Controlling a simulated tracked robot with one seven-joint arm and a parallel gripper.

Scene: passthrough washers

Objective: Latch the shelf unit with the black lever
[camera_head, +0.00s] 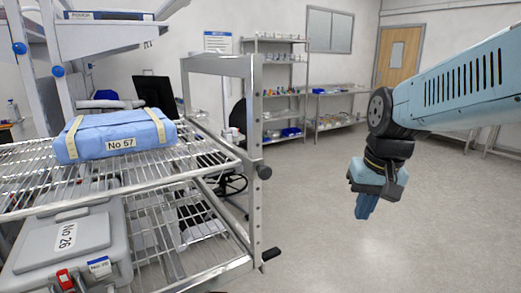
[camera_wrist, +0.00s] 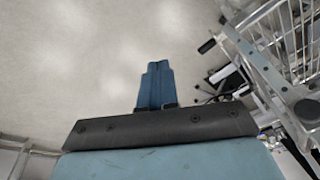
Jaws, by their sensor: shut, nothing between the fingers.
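The shelf unit (camera_head: 256,105) is a metal wire-rack frame at the left of the head view; its post and wire shelves also show at the right of the wrist view (camera_wrist: 262,68). A black lever (camera_head: 271,254) sticks out to the right from the low part of its front post. It seems to show in the wrist view as a short black bar (camera_wrist: 207,46).
A blue wrapped pack (camera_head: 118,133) labelled No 57 lies on the upper shelf. A grey case (camera_head: 60,245) labelled No 26 is on the lower one. Stocked racks (camera_head: 275,90) stand at the back wall. The floor (camera_head: 330,250) between unit and gripper is clear.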

